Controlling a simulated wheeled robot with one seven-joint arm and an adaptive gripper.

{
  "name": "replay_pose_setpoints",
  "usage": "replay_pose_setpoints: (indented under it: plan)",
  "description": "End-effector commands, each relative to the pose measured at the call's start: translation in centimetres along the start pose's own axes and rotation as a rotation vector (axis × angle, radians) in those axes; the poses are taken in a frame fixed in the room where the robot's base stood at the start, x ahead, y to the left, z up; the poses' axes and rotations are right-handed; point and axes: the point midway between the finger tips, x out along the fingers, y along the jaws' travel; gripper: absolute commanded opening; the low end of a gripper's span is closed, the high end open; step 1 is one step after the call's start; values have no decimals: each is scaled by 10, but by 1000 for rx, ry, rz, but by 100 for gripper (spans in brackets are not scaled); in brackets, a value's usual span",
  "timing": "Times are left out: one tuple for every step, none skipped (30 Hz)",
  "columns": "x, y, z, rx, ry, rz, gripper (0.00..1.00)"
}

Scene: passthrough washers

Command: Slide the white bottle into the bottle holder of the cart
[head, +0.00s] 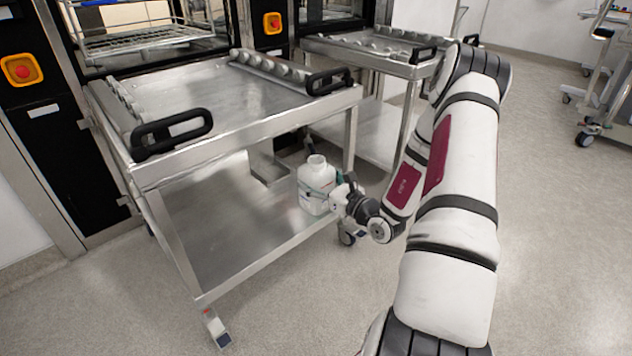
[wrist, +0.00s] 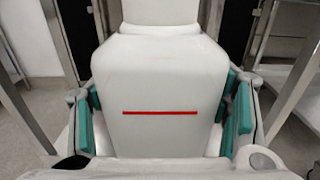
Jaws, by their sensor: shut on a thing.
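The white bottle (head: 313,170) is upright with its open neck up, at the right front of the near cart, level with the space between its top and lower shelf. In the wrist view the bottle (wrist: 165,70) fills the middle, with a red line on its face. My gripper (head: 318,190) is shut on the bottle's body, and its green pads flank it in the wrist view (wrist: 166,125). A bent metal bracket (head: 266,168), seemingly the bottle holder, is just left of the bottle under the cart top. I cannot tell whether the bottle touches the shelf or bracket.
The near cart's top (head: 215,95) carries black handles (head: 172,132) and rollers. Its right front leg (head: 351,140) stands close to the bottle. The lower shelf (head: 215,235) is bare at left. A second cart (head: 375,50) stands behind.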

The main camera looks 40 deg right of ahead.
Motion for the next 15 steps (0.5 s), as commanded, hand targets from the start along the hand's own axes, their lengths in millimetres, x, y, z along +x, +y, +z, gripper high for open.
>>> replay_pose_setpoints:
  plan:
    - [4, 0, 0, -1, -1, 2, 41]
    - [6, 1, 0, -1, -1, 3, 41]
    - [9, 1, 0, -1, -2, 3, 41]
    - [12, 1, 0, 0, -2, 4, 41]
    - [15, 2, 0, 0, -3, 4, 41]
    - [18, 2, 0, 0, -3, 4, 41]
    - [21, 2, 0, 0, -3, 4, 41]
    - [24, 2, 0, 0, -2, 4, 41]
    - [27, 2, 0, -1, -2, 5, 41]
    - [30, 2, 0, -1, -2, 5, 41]
    - [33, 2, 0, -1, -2, 5, 41]
    - [36, 2, 0, -1, -2, 4, 41]
    - [39, 2, 0, -1, -2, 4, 41]
    - [42, 2, 0, -1, -2, 4, 41]
    - [46, 2, 0, 0, -2, 5, 41]
